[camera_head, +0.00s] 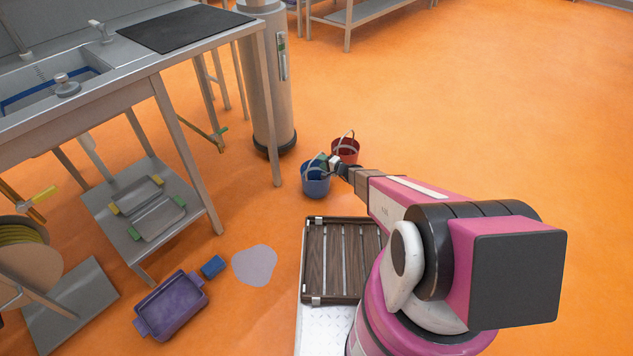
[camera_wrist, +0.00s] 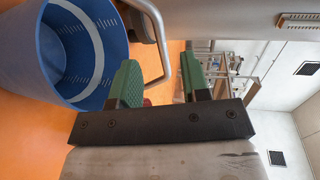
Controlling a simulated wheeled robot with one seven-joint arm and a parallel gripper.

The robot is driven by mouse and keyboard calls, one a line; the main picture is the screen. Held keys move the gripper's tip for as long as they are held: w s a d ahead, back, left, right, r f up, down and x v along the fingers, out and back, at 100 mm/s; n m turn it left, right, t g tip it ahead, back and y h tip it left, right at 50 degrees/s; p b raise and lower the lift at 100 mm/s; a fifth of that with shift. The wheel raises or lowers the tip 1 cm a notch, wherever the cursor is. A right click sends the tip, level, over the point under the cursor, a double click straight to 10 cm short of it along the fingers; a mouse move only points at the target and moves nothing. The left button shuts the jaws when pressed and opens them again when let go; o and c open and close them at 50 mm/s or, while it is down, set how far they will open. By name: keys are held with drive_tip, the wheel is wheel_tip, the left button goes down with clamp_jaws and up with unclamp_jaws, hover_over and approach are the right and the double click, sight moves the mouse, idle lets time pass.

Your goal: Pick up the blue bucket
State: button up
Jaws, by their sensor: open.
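The blue bucket (camera_head: 314,186) stands on the orange floor near the table leg, with its grey handle raised. My gripper (camera_head: 327,161) is at the bucket's rim and handle. In the wrist view the bucket (camera_wrist: 45,50) fills the upper left, showing its inside with a pale band and scale marks. My gripper (camera_wrist: 158,62) is open there, its two green fingers apart. The grey handle (camera_wrist: 162,40) shows in the gap between the fingers. I cannot tell whether it touches either finger.
A red bucket (camera_head: 346,151) stands just behind the blue one. A grey cylinder (camera_head: 267,90) and the steel sink table (camera_head: 150,62) are to the left. A purple tub (camera_head: 172,304), a small blue block (camera_head: 212,267) and a grey patch (camera_head: 255,264) lie front left. Floor at right is clear.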

drive_tip(key=x, duration=0.7)
drive_tip(key=shift+a, duration=0.2)
drive_tip(key=shift+w, duration=0.1)
drive_tip(key=shift+c, duration=0.2)
clamp_jaws()
